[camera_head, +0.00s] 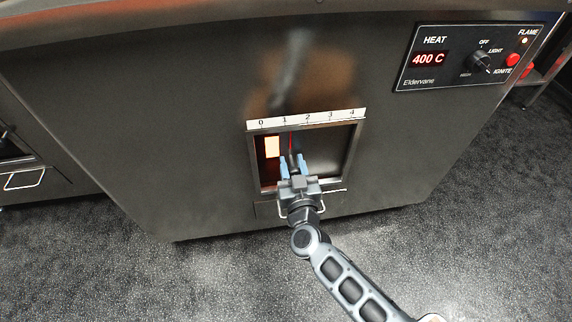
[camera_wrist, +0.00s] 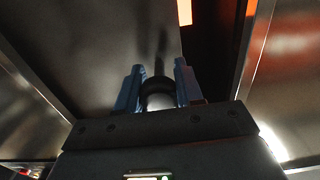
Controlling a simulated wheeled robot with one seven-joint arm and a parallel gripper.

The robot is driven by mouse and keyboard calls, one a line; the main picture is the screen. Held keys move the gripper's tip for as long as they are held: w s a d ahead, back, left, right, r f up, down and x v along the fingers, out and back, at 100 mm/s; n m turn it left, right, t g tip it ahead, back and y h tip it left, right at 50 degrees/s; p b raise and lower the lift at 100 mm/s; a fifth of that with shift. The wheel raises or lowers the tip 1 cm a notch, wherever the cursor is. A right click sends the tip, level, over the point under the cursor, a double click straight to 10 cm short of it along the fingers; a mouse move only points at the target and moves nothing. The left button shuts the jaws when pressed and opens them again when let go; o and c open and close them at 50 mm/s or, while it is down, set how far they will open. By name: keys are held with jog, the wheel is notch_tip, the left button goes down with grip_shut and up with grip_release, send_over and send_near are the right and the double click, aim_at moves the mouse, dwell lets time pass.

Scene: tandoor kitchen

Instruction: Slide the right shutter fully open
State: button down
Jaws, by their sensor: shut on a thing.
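The shutter (camera_head: 325,152) is a shiny metal panel in a framed window low on the dark oven front. It covers the middle and right of the window. A dark reddish gap with a bright patch shows at the left. A red pointer (camera_head: 291,143) stands just right of the 1 on the scale (camera_head: 307,119). My gripper (camera_head: 291,165) is at the window, its blue fingers shut on the shutter's dark round knob (camera_wrist: 158,88). In the wrist view the shutter (camera_wrist: 100,50) fills the upper left, and the dark gap (camera_wrist: 215,45) with orange glow is right of it.
The window frame (camera_head: 355,160) surrounds the shutter closely, with a wire handle (camera_head: 268,212) below it. A control panel (camera_head: 468,57) reading 400 C is at the upper right. Another oven unit (camera_head: 25,170) stands at the left. The floor (camera_head: 150,285) in front looks clear.

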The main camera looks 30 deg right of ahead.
aim_at(327, 150)
jog(key=s+d, duration=0.1)
jog(key=d, duration=0.2)
jog(key=s+d+b, duration=0.1)
jog(key=d, duration=0.2)
jog(key=s+d, duration=0.1)
jog(key=d, duration=0.2)
jog(key=shift+d+r, duration=0.15)
jog(key=shift+d, duration=0.05)
jog(key=c, duration=0.8)
grip_release()
jog(key=shift+o, duration=0.2)
jog(key=p+v, duration=0.2)
jog(key=v, duration=0.5)
jog(key=shift+s+a, duration=0.15)
jog(key=shift+s, duration=0.2)
